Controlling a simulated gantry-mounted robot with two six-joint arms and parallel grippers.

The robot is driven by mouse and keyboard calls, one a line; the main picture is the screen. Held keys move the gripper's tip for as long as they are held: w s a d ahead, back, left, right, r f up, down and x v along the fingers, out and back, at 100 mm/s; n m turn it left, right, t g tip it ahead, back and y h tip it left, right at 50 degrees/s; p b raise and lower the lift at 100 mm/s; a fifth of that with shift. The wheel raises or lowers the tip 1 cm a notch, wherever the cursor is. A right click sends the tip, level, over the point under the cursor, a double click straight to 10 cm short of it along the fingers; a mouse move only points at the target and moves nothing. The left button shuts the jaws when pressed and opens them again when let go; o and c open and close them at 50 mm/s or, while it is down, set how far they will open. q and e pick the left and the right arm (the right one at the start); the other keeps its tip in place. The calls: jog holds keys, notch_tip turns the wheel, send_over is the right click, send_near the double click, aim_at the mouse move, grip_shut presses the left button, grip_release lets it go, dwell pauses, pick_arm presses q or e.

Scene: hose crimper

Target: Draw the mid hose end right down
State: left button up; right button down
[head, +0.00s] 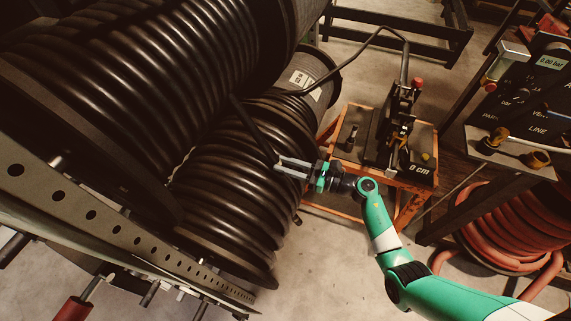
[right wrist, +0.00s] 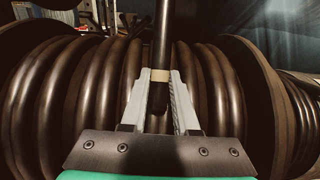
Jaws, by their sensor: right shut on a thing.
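My right gripper (head: 281,166) is shut on a black hose end (head: 258,135) in front of the middle reel (head: 215,185). In the right wrist view the hose (right wrist: 162,45) runs down between my fingers (right wrist: 158,92). A beige band (right wrist: 159,75) circles it at the fingertips, and its dark cut end sits between the fingers. The wound black hose of the reel fills the background there. My left gripper is not in view.
A perforated steel rail (head: 110,228) crosses the lower left. An orange-framed cart with a crimper and a "0 cm" display (head: 420,170) stands to the right. A red hose coil (head: 500,235) lies lower right.

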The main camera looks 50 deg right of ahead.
dwell(0.7)
jog(key=f+b, duration=0.1)
jog(key=s+f+b, duration=0.1)
jog(key=f, duration=0.1)
jog(key=shift+d, duration=0.15)
jog(key=shift+s, duration=0.15)
jog(key=c, duration=0.7)
grip_release()
jog(key=shift+s+d, duration=0.1)
jog(key=shift+o, duration=0.2)
jog(key=shift+r, duration=0.15)
jog(key=p+v, duration=0.2)
jog(key=v, duration=0.9)
jog(key=shift+s, duration=0.2)
